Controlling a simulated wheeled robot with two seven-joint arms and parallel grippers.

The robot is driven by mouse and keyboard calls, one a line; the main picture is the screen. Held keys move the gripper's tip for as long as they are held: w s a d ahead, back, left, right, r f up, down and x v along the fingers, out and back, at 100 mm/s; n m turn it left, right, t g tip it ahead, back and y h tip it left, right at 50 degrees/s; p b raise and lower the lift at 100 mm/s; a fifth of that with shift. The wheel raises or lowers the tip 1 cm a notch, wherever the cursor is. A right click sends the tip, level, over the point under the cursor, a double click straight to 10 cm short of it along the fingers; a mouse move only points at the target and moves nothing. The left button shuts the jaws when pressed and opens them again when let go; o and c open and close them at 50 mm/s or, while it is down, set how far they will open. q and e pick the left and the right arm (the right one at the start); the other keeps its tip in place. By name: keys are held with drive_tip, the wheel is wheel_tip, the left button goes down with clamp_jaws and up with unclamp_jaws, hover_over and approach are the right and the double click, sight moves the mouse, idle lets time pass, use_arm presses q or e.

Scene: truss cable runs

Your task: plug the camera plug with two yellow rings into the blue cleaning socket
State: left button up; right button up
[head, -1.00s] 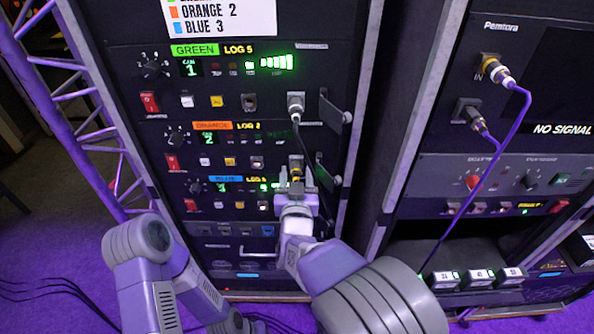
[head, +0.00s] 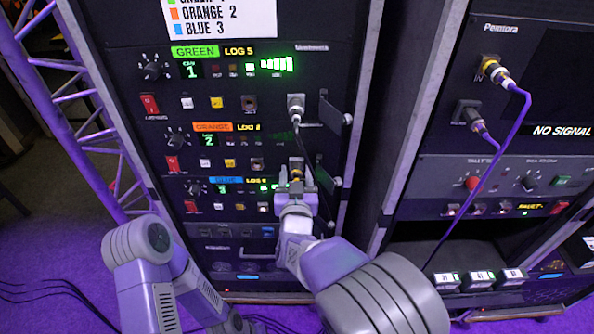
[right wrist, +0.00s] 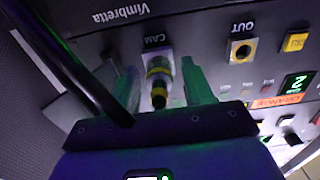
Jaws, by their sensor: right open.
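A camera plug with two yellow rings (right wrist: 158,82) sits at the CAM socket (right wrist: 150,55) of the orange unit (head: 213,127). The plug shows partly above my gripper in the head view (head: 296,166). My right gripper (head: 296,187) is open, its fingers on either side of the plug in the right wrist view (right wrist: 163,84). Finger contact cannot be told. In the strip below the blue unit (head: 226,180), a small blue fitting (head: 267,231) shows; whether it is the blue cleaning socket is too small to tell. My left arm is at lower left; its gripper is not in view.
Another plug (head: 296,103) with a dark cable sits in the green unit (head: 194,51). Hinged flaps (head: 333,112) stick out at the rack's right side. The Pemtora rack (head: 501,27) at right carries two purple-cabled plugs. A gold-rimmed OUT socket (right wrist: 242,50) is empty.

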sight(296, 177)
clamp_jaws()
idle(0.4)
drive_tip(key=shift+s+p, duration=0.35)
drive_tip(key=shift+s, duration=2)
